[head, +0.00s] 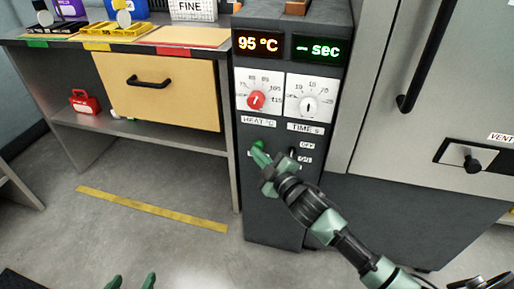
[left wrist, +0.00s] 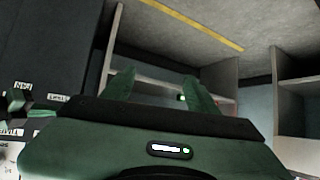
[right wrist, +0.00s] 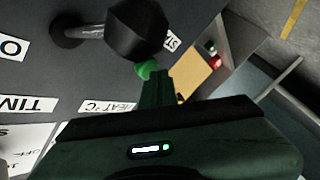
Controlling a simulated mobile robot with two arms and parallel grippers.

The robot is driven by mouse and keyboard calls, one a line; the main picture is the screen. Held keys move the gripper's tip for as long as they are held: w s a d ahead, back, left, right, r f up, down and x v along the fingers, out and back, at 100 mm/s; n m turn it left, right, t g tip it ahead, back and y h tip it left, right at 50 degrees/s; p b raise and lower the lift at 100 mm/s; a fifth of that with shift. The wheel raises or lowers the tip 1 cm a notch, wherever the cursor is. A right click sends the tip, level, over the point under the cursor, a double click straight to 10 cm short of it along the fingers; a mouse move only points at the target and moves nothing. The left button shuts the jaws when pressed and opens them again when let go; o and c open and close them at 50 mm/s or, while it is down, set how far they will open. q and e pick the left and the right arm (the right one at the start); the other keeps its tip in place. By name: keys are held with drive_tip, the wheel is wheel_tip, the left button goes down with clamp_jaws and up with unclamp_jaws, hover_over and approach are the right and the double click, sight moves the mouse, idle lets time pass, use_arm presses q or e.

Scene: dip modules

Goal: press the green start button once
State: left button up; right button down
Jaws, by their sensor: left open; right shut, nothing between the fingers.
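The green start button (head: 258,144) is on the front of the dark control cabinet (head: 270,205), below the HEAT °C label. It also shows in the right wrist view (right wrist: 146,69), partly covered by my fingers. My right gripper (head: 262,157) is shut and empty, with its fingertips at the button's lower edge in the head view. In the right wrist view the tips (right wrist: 158,73) overlap the button's edge; I cannot tell whether they touch it. My left gripper (head: 131,282) is open and empty at the bottom of the head view, away from the cabinet.
A toggle switch (head: 293,153) with OFF and ON labels is close right of my right gripper. The displays read 95 °C (head: 258,43) and - sec (head: 318,50). A bench with a drawer (head: 165,105) stands left.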

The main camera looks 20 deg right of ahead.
use_arm(q)
drive_tip(key=shift+s+a+f, duration=0.15)
drive_tip(key=shift+a, duration=0.05)
use_arm(e)
drive_tip(key=shift+w+d, duration=0.15)
drive_tip(key=shift+w, duration=0.05)
drive_tip(key=shift+s, duration=0.1)
use_arm(q)
drive_tip(key=shift+s+a+f+g+y+p, duration=0.25)
drive_tip(key=shift+s+f+g, duration=0.35)
drive_tip(key=shift+s, duration=0.2)
drive_tip(key=shift+s+a+f+g+y+p, duration=0.2)
drive_tip(key=shift+s+f+g, duration=0.4)
drive_tip(key=shift+s, duration=0.2)
use_arm(e)
drive_tip(key=shift+s+a, duration=0.6)
drive_tip(key=shift+s, duration=0.15)
use_arm(q)
drive_tip(key=shift+r, duration=0.1)
drive_tip(key=s+a+f+g+p, duration=0.1)
drive_tip(key=s+a+f+g, duration=0.1)
drive_tip(key=s, duration=0.4)
drive_tip(key=shift+f+g+y, duration=0.3)
drive_tip(key=shift+g+y, duration=0.05)
drive_tip(key=shift+g, duration=0.35)
use_arm(e)
drive_tip(key=s+a, duration=0.2)
drive_tip(key=s, duration=0.2)
drive_tip(key=shift+s+a, duration=0.1)
drive_tip(key=shift+a, duration=0.3)
